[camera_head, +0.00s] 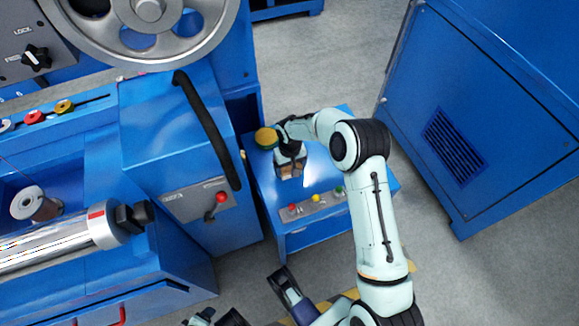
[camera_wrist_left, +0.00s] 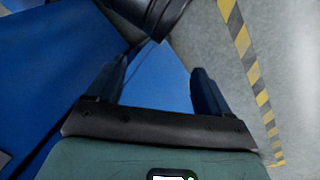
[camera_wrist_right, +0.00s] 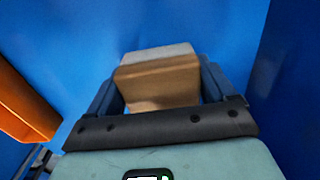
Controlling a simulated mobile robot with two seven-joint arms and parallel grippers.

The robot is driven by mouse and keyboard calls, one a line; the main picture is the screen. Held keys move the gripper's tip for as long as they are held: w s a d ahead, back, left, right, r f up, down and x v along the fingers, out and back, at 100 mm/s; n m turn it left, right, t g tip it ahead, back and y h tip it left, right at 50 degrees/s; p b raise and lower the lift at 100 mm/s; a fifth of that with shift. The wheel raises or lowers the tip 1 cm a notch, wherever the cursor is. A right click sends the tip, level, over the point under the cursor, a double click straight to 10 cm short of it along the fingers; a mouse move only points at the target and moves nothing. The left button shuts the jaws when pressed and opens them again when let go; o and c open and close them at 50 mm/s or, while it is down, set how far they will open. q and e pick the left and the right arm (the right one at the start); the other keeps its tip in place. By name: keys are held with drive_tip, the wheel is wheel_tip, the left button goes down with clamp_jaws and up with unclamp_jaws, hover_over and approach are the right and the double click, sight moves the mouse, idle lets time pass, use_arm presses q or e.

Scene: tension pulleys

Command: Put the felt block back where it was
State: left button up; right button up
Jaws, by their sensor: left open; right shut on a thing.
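The felt block (camera_wrist_right: 158,78) is tan with a pale grey top face. In the right wrist view it sits between the fingers of my right gripper (camera_wrist_right: 158,92), which is shut on it. In the head view the block (camera_head: 289,170) shows small below my right gripper (camera_head: 289,157), over the small blue cabinet (camera_head: 262,190). I cannot tell whether the block touches the surface there. My left gripper (camera_wrist_left: 158,85) is open and empty in the left wrist view, with blue surfaces and floor beyond it.
A round yellow-topped part (camera_head: 266,137) stands just left of my right gripper. Red, yellow and green buttons (camera_head: 316,199) line the cabinet's front. A blue machine with a large wheel (camera_head: 145,30) fills the left. A blue enclosure (camera_head: 470,110) stands right, with grey floor between.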

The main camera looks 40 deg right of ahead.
drive_tip(key=shift+f, duration=0.1)
drive_tip(key=o, duration=0.8)
use_arm(q)
drive_tip(key=shift+w+f, duration=0.1)
drive_tip(key=shift+w, duration=0.05)
use_arm(e)
drive_tip(key=shift+o, duration=0.2)
drive_tip(key=shift+r, duration=0.3)
use_arm(q)
drive_tip(key=shift+g+h, duration=0.3)
drive_tip(key=shift+g, duration=0.3)
drive_tip(key=s+r, duration=0.1)
drive_tip(key=s+d+r+p, duration=0.1)
drive_tip(key=s, duration=0.1)
drive_tip(key=s+d+r+p, duration=0.1)
drive_tip(key=shift+s, duration=0.15)
use_arm(e)
wheel_tip(320, 180, up, 12)
use_arm(q)
drive_tip(key=shift+r+p, duration=0.1)
drive_tip(key=shift+p, duration=0.2)
